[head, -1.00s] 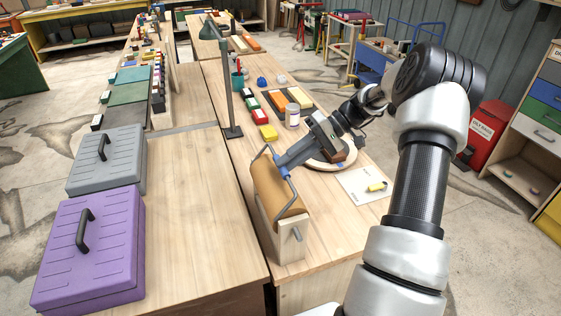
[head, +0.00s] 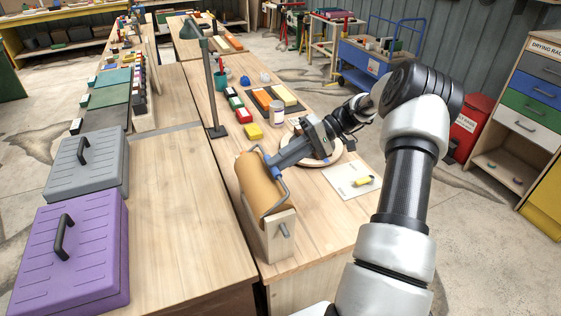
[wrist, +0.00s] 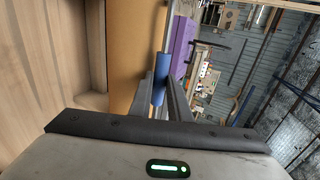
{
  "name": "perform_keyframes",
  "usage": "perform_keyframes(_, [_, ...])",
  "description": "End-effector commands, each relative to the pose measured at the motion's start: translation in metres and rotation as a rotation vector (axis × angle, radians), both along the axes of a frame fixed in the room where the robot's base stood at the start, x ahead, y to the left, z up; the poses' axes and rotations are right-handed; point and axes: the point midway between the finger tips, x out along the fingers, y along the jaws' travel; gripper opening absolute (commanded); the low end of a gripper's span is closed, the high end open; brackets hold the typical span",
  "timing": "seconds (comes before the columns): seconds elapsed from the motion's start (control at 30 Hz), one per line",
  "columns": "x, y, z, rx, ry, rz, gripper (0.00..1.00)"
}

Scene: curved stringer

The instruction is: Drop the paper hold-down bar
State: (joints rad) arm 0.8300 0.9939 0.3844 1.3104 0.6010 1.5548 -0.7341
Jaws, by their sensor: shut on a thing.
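The paper hold-down bar (head: 284,186) is a bent grey-blue rod with a blue grip. It lies over the brown paper roll (head: 257,183), which sits on a pale wooden stand (head: 277,239) at the bench's near end. My gripper (head: 272,160) is shut on the bar at its blue grip, on the right side of the roll. In the wrist view the blue grip (wrist: 159,93) is between the two fingers, with the brown roll (wrist: 133,50) close to the left. Whether the bar touches the paper cannot be told.
A lamp (head: 216,100) stands beyond the roll. A white sheet (head: 350,178) lies to the right. Grey (head: 88,160) and purple (head: 72,250) cases stand left.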

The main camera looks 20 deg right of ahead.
Motion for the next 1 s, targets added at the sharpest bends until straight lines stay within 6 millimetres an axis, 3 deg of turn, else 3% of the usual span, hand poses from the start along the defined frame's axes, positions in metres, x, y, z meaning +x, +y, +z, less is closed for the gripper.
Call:
perform_keyframes(0.03, [-0.001, 0.0, -0.002, -0.002, 0.004, 0.001, 0.0])
perform_keyframes(0.07, [-0.001, 0.0, -0.002, -0.002, 0.004, 0.001, 0.22])
perform_keyframes(0.17, [-0.001, 0.0, -0.002, -0.001, 0.003, 0.002, 0.35])
perform_keyframes(0.57, [0.0, -0.008, 0.002, -0.001, 0.0, -0.001, 0.35])
perform_keyframes(0.67, [0.001, -0.022, 0.008, -0.002, 0.0, -0.003, 0.35])
perform_keyframes(1.0, [0.001, -0.095, 0.043, -0.002, -0.002, -0.001, 0.35])
